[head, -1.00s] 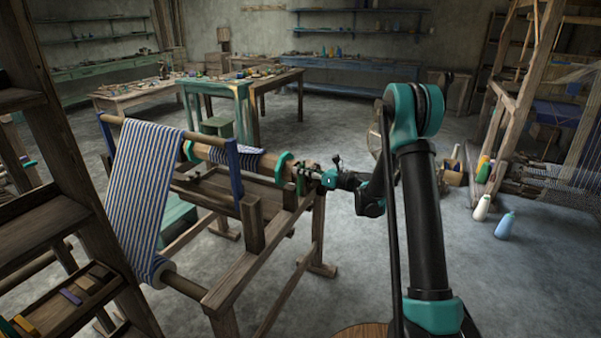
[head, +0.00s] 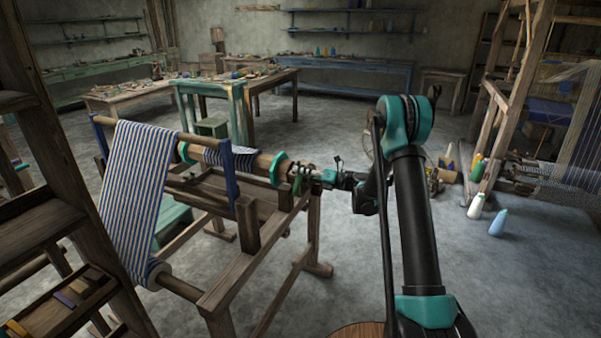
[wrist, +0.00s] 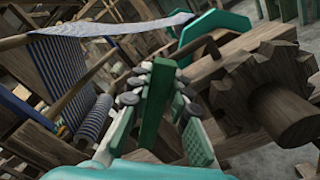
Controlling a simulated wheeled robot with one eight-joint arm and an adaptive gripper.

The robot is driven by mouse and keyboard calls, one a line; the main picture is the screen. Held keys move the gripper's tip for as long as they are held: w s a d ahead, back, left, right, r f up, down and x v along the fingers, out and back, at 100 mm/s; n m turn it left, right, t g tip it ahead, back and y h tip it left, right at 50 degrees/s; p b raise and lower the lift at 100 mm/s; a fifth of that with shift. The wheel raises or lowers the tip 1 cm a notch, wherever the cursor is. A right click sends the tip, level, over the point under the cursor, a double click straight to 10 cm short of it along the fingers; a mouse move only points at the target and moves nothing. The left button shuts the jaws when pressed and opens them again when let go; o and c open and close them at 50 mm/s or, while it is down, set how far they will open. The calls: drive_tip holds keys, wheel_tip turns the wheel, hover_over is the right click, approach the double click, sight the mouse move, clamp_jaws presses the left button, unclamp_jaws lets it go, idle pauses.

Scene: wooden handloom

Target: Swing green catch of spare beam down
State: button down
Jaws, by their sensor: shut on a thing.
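The spare beam (head: 262,163) is a wooden roller with green end discs on the loom frame, with some striped cloth wound on it. My gripper (head: 304,174) is at the beam's right end. In the wrist view, a green bar that looks like the catch (wrist: 156,105) stands steeply between my gripper's (wrist: 160,95) pale, dark-padded fingers, which are shut on it. A toothed wooden wheel (wrist: 275,92) is just right of the fingers, apart from them. A green end disc (wrist: 212,33) is behind. The catch's lower end is hidden by the gripper.
Striped cloth (head: 140,185) hangs at the loom's left, by a blue post (head: 229,175). A dark wooden frame (head: 62,150) stands at the near left. White (head: 476,206) and blue (head: 498,223) bottle shapes are on the floor at right. Floor between is clear.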

idle(0.3)
drive_tip(key=c, duration=1.4)
unclamp_jaws()
drive_tip(key=shift+d, duration=0.1)
drive_tip(key=v, duration=0.8)
